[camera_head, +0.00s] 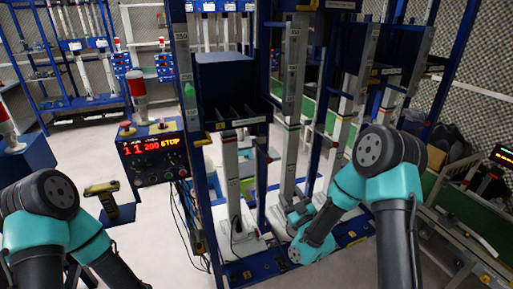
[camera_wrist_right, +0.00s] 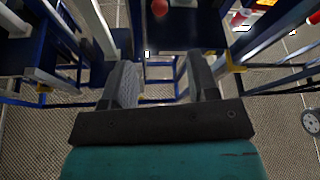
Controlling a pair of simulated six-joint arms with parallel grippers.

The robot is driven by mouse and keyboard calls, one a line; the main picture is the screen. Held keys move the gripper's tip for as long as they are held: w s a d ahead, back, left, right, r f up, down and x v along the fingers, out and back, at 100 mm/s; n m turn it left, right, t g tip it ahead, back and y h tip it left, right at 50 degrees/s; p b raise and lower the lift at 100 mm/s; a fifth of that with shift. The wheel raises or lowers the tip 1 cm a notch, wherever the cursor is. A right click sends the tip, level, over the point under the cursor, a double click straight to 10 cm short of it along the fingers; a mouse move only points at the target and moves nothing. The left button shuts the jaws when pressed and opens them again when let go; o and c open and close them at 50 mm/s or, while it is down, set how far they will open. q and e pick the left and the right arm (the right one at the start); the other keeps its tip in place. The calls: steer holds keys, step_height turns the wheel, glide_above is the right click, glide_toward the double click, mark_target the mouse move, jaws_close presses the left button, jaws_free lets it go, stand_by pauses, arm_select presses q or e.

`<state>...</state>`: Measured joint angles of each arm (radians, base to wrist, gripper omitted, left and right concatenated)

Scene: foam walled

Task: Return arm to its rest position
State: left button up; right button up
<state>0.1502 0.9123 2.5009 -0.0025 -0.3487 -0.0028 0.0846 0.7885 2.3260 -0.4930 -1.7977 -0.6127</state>
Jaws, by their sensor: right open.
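My right arm is teal and dark grey and reaches in from the lower right in the head view. Its gripper (camera_head: 297,207) is in front of the blue rack's lower part, close to a white upright. In the right wrist view the gripper (camera_wrist_right: 163,76) has its two dark fingers spread apart with nothing between them. Whether a finger touches the rack is hard to tell. My left arm shows at the lower left of the head view; its gripper is outside the picture.
The blue rack (camera_head: 203,130) with white uprights stands close by my right arm. A control box (camera_head: 155,155) with red digits stands left of it. A yellow-and-black device (camera_head: 103,190) is near my left arm. Pale floor lies open between the box and the back racks.

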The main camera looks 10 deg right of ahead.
steer(key=s+f+m+g+h, duration=0.15)
steer(key=s+f+g, duration=0.3)
steer(key=f, duration=0.55)
steer(key=s+f+m+g+h, duration=0.1)
steer(key=s+f+m+g, duration=0.25)
steer(key=f+g, duration=0.45)
steer(key=s+f+m+g, duration=0.1)
steer(key=s+f+g, duration=0.3)
steer(key=s, duration=0.5)
steer(key=s+f+m+g, duration=0.2)
steer(key=s+f+g, duration=0.2)
steer(key=s, duration=0.5)
step_height(320, 180, down, 2)
steer(key=shift+a+f+m, duration=0.1)
steer(key=shift+a+m, duration=0.2)
steer(key=shift+a, duration=0.05)
